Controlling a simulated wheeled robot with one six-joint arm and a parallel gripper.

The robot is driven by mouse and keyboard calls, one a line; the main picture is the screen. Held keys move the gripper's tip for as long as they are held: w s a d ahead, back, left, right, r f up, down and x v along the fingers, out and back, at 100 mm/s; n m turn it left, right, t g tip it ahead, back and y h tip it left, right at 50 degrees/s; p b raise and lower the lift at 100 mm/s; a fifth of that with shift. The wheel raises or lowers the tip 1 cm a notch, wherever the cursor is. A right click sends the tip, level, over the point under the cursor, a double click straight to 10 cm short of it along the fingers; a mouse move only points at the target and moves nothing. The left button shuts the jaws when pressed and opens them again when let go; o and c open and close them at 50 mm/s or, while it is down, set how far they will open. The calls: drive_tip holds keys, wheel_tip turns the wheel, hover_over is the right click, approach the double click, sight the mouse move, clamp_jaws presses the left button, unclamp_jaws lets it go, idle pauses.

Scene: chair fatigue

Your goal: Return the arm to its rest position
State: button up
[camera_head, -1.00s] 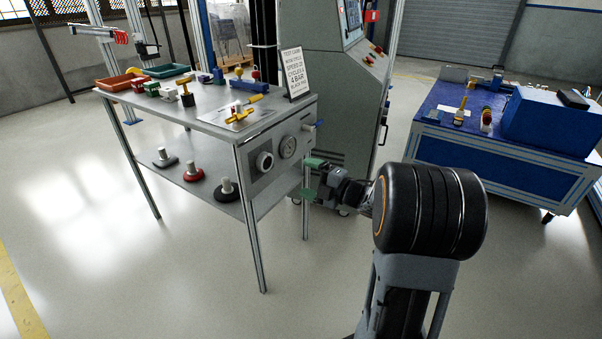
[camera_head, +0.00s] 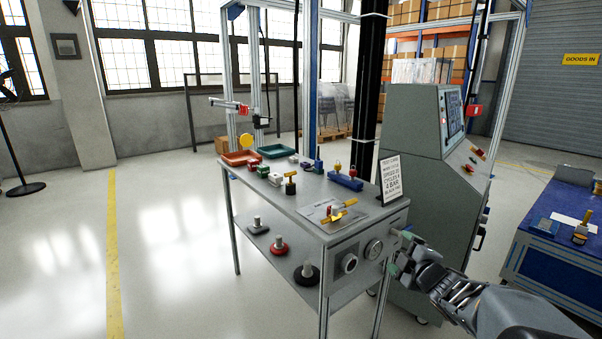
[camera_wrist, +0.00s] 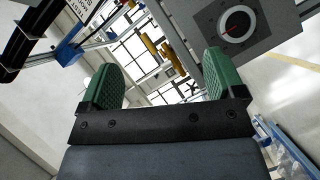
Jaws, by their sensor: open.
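My gripper (camera_head: 398,256) is at the lower right of the head view, beside the right front end of the grey metal bench (camera_head: 340,236). In the wrist view my gripper (camera_wrist: 162,85) shows two green ribbed fingers held wide apart with nothing between them. A round dial gauge (camera_head: 373,249) on the bench's end panel is just left of the fingers; a gauge also shows at the upper right of the wrist view (camera_wrist: 237,24). My arm reaches in from the lower right corner. I cannot tell whether the fingers touch the bench.
A grey control cabinet (camera_head: 420,150) stands right behind my gripper. A blue workbench (camera_head: 555,260) is at the far right. A test card (camera_head: 389,179), trays (camera_head: 277,151) and small parts stand on the bench.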

drive_tip(key=s+a+r+m+g+h+p, duration=0.1)
drive_tip(key=s+r+m+g+h+p, duration=0.15)
drive_tip(key=s+r+m+p, duration=0.35)
drive_tip(key=s+a+r+m+g+h+p, duration=0.1)
drive_tip(key=r+m+g+h+p, duration=0.15)
drive_tip(key=r+p, duration=0.5)
drive_tip(key=s+a+r+m+g+y+p, duration=0.1)
drive_tip(key=s+a+r+m+g+p, duration=0.2)
drive_tip(key=s, duration=0.4)
drive_tip(key=s+a+r+m+g+y+p, duration=0.1)
drive_tip(key=s+a+r+m+g+p, duration=0.2)
drive_tip(key=s+p, duration=0.5)
drive_tip(key=shift+a+r+g+y, duration=0.4)
drive_tip(key=shift+a+r+g, duration=0.1)
drive_tip(key=shift+a+r, duration=0.55)
